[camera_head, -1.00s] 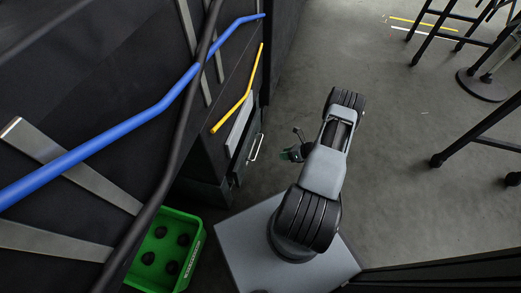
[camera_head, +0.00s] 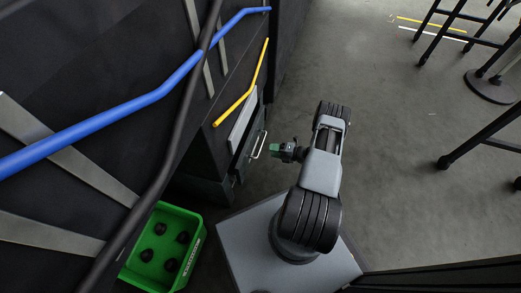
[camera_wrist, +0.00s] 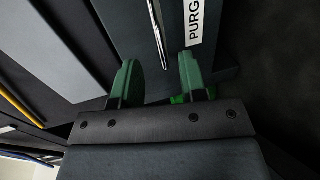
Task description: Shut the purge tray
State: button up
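The purge tray (camera_head: 246,158) is a dark drawer low on the machine's side, with a thin silver handle (camera_head: 259,145). How far it stands out is hard to tell. In the wrist view its dark front (camera_wrist: 127,30) carries a white label (camera_wrist: 195,22) reading "PURG", cut off by the edge. The silver handle (camera_wrist: 158,36) runs down towards the gap between my fingertips. My gripper (camera_wrist: 158,68) is open, with two green fingers apart and nothing seen held. In the head view my gripper (camera_head: 275,149) is just right of the handle; contact is not clear.
A light grey panel (camera_head: 242,118) and a yellow bar (camera_head: 242,100) are above the tray. A green bin (camera_head: 134,272) with several dark lumps stands lower left. Blue and black tubes cross the machine. Open floor (camera_head: 390,150) lies to the right; dark-legged stands are beyond.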

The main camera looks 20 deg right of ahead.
aim_at(260, 148)
jog(key=shift+b+x, duration=0.75)
jog(key=shift+x, duration=2.8)
grip_shut()
